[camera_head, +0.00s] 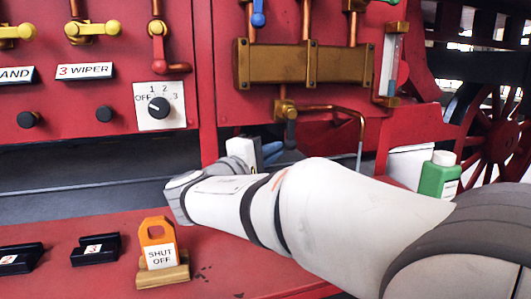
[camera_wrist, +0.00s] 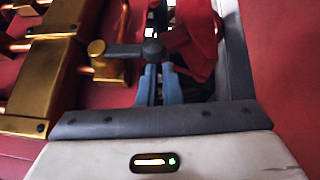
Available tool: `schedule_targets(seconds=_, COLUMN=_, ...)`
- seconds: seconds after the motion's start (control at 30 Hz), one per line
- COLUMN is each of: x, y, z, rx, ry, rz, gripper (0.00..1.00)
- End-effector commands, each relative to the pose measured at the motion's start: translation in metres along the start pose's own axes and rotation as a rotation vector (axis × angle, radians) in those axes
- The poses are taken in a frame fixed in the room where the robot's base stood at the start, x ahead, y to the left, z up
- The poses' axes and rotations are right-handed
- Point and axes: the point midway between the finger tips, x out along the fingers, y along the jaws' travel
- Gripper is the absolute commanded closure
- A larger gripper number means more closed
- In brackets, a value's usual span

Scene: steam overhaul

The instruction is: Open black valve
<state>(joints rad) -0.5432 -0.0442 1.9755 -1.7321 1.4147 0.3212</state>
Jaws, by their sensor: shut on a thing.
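The black valve (camera_wrist: 128,50) shows in the wrist view as a dark lever with a round knob at its right end, joined to a brass fitting (camera_wrist: 97,48). My gripper (camera_wrist: 158,72) has its blue fingers close together at the knob end, shut on the lever. In the head view the valve's dark handle (camera_head: 290,112) hangs under a brass joint below the long brass block.
A brass manifold (camera_head: 305,65) and copper pipes are on the red panel. A rotary switch (camera_head: 158,108) is to the left. An orange "SHUT OFF" tag (camera_head: 158,245) stands on the red ledge below. A green bottle (camera_head: 437,177) stands at right behind my arm.

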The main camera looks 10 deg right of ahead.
Motion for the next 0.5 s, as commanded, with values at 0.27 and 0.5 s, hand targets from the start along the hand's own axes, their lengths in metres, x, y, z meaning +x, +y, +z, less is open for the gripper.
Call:
schedule_targets(seconds=0.27, x=0.002, y=0.022, z=0.002, rx=0.002, ry=-0.004, rz=-0.002, gripper=1.00)
schedule_targets(seconds=0.5, x=0.005, y=0.072, z=0.005, rx=0.004, ry=-0.003, rz=0.002, gripper=1.00)
